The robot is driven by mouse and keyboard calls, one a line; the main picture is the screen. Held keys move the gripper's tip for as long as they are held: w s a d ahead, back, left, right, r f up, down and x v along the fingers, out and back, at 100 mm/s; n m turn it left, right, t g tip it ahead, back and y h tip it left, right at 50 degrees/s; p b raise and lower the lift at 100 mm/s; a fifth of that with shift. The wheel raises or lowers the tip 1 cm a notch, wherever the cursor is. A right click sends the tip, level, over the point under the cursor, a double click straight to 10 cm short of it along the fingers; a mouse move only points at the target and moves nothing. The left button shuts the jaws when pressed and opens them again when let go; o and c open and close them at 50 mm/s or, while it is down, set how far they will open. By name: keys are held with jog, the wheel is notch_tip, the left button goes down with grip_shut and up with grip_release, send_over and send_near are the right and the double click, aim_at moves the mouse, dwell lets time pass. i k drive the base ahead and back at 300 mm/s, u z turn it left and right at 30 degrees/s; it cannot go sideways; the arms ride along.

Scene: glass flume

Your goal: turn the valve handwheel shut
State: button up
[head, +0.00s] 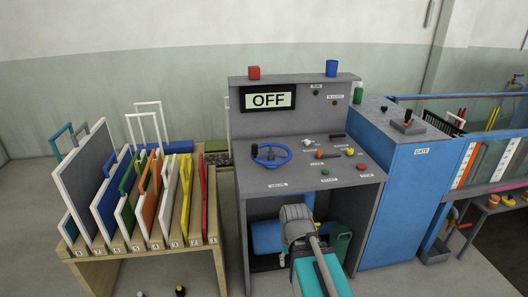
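The valve handwheel (271,154) is a blue ring with spokes and a dark knob on its rim. It lies on the sloping top of the grey console (357,165), at the left, above a white label that seems to read VALVE. Nothing touches it. My arm shows in front of the console's lower opening, below and to the right of the wheel. I cannot make out my gripper's fingers. How far the valve is turned cannot be read from the wheel.
The console's display (268,99) reads OFF. Small knobs and buttons sit right of the wheel. A wooden rack (90,265) of coloured panels is left; a blue cabinet (400,200) is right.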

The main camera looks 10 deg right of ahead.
aim_at(255, 147)
jog(key=u, duration=0.1)
jog(key=i, duration=0.95)
jog(key=z, duration=0.05)
